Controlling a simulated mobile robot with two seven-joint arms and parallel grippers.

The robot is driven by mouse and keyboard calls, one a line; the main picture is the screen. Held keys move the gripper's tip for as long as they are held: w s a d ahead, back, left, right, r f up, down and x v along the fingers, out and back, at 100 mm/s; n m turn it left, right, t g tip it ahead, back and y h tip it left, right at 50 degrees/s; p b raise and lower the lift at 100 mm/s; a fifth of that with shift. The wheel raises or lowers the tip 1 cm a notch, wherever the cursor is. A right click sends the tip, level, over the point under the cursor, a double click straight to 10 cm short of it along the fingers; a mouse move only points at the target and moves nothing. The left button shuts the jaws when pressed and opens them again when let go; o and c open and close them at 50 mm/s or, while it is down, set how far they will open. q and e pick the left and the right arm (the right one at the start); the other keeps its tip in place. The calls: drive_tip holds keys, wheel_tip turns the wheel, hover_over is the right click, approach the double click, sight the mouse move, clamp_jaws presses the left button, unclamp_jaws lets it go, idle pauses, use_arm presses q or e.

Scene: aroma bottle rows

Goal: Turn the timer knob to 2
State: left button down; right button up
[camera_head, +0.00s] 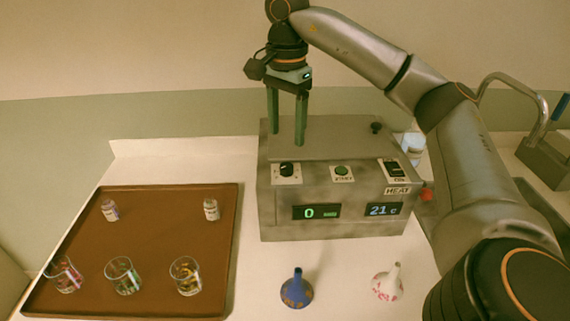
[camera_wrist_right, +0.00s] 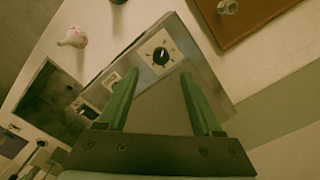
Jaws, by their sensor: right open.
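The timer knob (camera_head: 286,169) is a black dial on a white plate at the left of the grey machine's (camera_head: 340,225) sloped panel. The green display (camera_head: 318,212) below it reads 0. In the right wrist view the knob (camera_wrist_right: 161,55) shows ahead, beyond and between the fingertips. My right gripper (camera_head: 287,140) is open and empty, its two green fingers pointing down above the machine's top, behind the knob and apart from it. It also shows in the right wrist view (camera_wrist_right: 158,82). My left gripper is not in view.
A START button (camera_head: 342,171) and a HEAT switch (camera_head: 395,168) share the panel. A brown tray (camera_head: 150,245) with glasses and small bottles lies left. A blue flask (camera_head: 297,290) and a white flask (camera_head: 387,284) stand in front. My right arm covers the right side.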

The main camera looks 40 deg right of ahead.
drive_tip(key=b, duration=0.2)
hover_over(286, 166)
wheel_tip(286, 166, down, 4)
drive_tip(key=shift+f, duration=0.2)
wheel_tip(286, 166, down, 3)
drive_tip(key=shift+p, duration=0.5)
drive_tip(key=shift+f, duration=0.45)
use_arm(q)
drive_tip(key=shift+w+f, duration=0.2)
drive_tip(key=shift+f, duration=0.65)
use_arm(e)
clamp_jaws()
